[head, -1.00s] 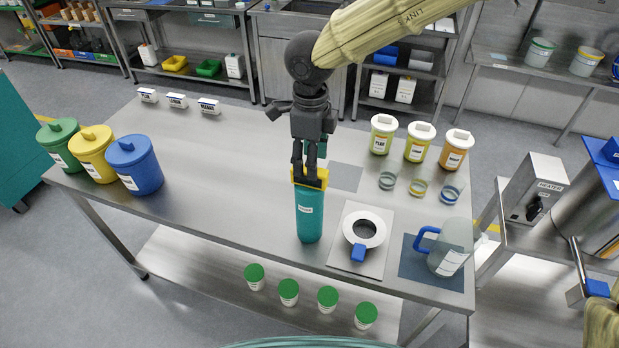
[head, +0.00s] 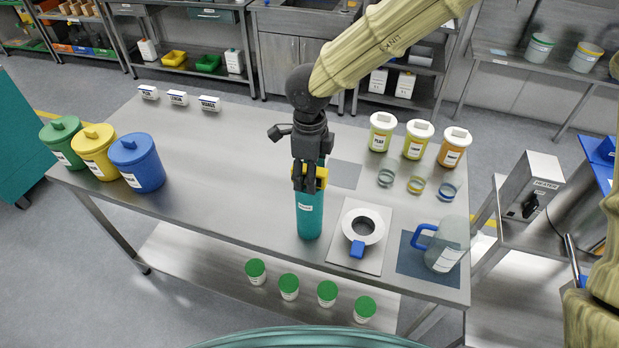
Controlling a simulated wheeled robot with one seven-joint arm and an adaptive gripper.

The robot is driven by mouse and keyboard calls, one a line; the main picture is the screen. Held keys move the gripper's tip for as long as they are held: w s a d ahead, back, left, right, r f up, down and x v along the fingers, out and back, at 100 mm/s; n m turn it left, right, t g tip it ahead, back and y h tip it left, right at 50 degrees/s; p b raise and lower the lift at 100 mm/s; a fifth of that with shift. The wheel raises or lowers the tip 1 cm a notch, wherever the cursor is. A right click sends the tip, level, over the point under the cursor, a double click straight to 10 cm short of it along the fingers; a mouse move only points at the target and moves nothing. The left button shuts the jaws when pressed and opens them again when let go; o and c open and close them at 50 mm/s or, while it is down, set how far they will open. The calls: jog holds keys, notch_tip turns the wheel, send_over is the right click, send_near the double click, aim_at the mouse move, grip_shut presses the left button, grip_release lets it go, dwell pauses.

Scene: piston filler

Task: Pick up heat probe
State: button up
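A yellow handle (head: 321,178) sits at the top of a teal cylinder (head: 310,218) with a small white label, standing on the steel table. The label is too small to read. The handle looks like part of the heat probe, but I cannot be sure; any shaft is hidden. My gripper (head: 304,184) points down with its dark fingers at the yellow handle, covering part of it. I cannot tell whether the fingers are closed on the handle or only around it.
A grey plate (head: 340,262) with a white ring and a blue-handled jug (head: 447,243) stand to the right. Glasses and labelled jars (head: 417,139) stand behind them. Green, yellow and blue canisters (head: 137,163) are at the left. The table (head: 225,190) between is clear.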

jog(key=shift+f, duration=0.2)
dwell(0.5)
grip_shut()
